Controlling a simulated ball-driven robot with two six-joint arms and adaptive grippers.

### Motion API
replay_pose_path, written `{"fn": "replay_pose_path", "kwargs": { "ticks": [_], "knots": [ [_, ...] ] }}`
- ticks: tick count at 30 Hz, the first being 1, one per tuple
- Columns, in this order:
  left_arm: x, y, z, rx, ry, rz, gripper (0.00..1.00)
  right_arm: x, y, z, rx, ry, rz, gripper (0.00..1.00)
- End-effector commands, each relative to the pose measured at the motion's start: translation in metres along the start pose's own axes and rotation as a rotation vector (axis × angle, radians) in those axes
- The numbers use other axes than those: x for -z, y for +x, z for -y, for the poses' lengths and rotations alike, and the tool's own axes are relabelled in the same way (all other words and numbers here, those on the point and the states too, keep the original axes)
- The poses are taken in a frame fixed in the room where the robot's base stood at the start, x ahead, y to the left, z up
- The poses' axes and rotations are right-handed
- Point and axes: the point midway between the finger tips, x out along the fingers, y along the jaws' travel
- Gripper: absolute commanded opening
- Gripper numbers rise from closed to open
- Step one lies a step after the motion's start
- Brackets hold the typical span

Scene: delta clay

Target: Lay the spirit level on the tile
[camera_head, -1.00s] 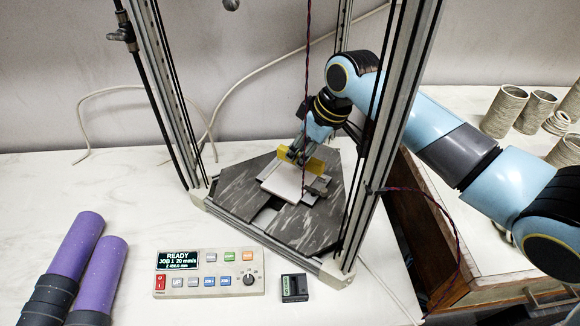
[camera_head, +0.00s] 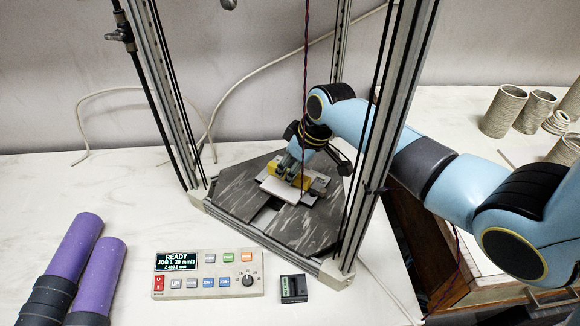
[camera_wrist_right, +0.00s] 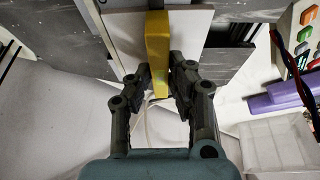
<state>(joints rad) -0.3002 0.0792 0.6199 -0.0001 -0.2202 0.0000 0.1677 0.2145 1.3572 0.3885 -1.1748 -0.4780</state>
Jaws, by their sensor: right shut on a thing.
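The yellow spirit level (camera_head: 303,183) is over the pale square tile (camera_head: 284,194) on the dark triangular printer bed. My right gripper (camera_head: 291,172) is shut on the level and hides its middle in the head view. In the right wrist view, the level (camera_wrist_right: 157,62) stands between the two dark fingers of the gripper (camera_wrist_right: 160,80), with the tile (camera_wrist_right: 195,35) behind it. The level looks low and close to the tile, but I cannot tell whether it touches. My left gripper is not in view.
Metal posts (camera_head: 385,130) and thin rods frame the dark bed (camera_head: 240,190). A control box (camera_head: 208,274) and a small black device (camera_head: 293,288) stand in front. Purple tubes (camera_head: 75,245) lie at left. Clay cylinders (camera_head: 503,110) stand at right. A cable hangs above the bed.

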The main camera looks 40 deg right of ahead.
Motion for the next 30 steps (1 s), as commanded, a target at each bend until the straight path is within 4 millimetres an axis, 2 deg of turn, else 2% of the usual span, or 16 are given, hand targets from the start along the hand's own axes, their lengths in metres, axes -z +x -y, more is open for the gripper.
{"fn": "replay_pose_path", "kwargs": {
  "ticks": [1,2,6,14,17,20,30],
  "knots": [
    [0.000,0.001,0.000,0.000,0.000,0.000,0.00,-0.001,0.002,0.000,0.000,0.000,0.000,0.00],
    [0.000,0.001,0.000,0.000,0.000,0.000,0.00,0.000,0.001,0.000,0.000,0.000,0.000,0.21],
    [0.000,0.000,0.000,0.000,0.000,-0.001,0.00,0.000,0.001,0.000,0.000,0.000,-0.001,0.40],
    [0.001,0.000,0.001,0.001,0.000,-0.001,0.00,0.000,0.000,0.000,0.000,0.000,-0.001,0.41],
    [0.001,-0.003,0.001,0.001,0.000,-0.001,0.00,0.003,-0.005,0.000,-0.001,0.000,-0.003,0.41],
    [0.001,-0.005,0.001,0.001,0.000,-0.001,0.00,0.003,-0.019,-0.001,-0.003,-0.001,-0.003,0.41],
    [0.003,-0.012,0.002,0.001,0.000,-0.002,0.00,0.003,-0.095,-0.001,-0.003,-0.003,-0.003,0.41]
  ]
}}
